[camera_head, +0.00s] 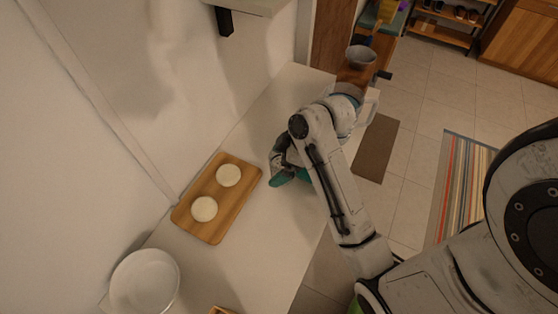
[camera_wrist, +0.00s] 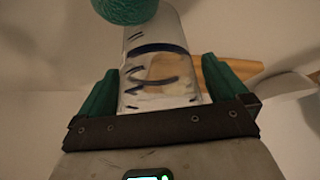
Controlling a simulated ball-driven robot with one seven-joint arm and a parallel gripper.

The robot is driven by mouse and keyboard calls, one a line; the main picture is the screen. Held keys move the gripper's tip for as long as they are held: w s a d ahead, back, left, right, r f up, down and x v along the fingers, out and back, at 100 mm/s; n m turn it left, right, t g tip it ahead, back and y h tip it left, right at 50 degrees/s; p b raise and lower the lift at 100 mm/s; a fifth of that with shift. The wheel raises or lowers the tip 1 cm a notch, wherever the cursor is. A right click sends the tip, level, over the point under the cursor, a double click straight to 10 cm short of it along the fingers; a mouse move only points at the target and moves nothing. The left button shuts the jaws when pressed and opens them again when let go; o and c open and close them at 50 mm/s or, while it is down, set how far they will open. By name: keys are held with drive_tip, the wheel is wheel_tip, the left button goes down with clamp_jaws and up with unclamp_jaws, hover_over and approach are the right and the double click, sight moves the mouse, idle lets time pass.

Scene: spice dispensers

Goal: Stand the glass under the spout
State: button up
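A clear glass (camera_wrist: 160,75) with dark bluish streaks fills the space between the two green fingers of my gripper (camera_wrist: 160,90) in the wrist view. Both fingers sit close against its sides, so my gripper appears shut on it. In the head view, my gripper (camera_head: 281,172) is low over the pale counter, to the right of the wooden board; the glass cannot be made out there. A textured green rounded thing (camera_wrist: 125,9) shows at the top edge of the wrist view, by the glass's far end; I cannot tell what it is. No spout is clearly visible.
The wooden board (camera_head: 238,196) holds two pale round pieces (camera_head: 228,175). A white bowl (camera_head: 144,283) stands at the lower left of the counter (camera_head: 262,240). A dark bracket (camera_head: 224,21) juts from the wall above. The counter's right edge drops to a tiled floor.

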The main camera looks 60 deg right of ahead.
drive_tip(key=p+v, duration=0.3)
drive_tip(key=v, duration=0.6)
drive_tip(key=shift+w+a+r, duration=0.1)
drive_tip(key=shift+w+r, duration=0.05)
drive_tip(key=shift+r, duration=0.2)
drive_tip(key=shift+p+v, duration=1)
drive_tip(key=shift+v, duration=0.35)
drive_tip(key=shift+f, duration=0.1)
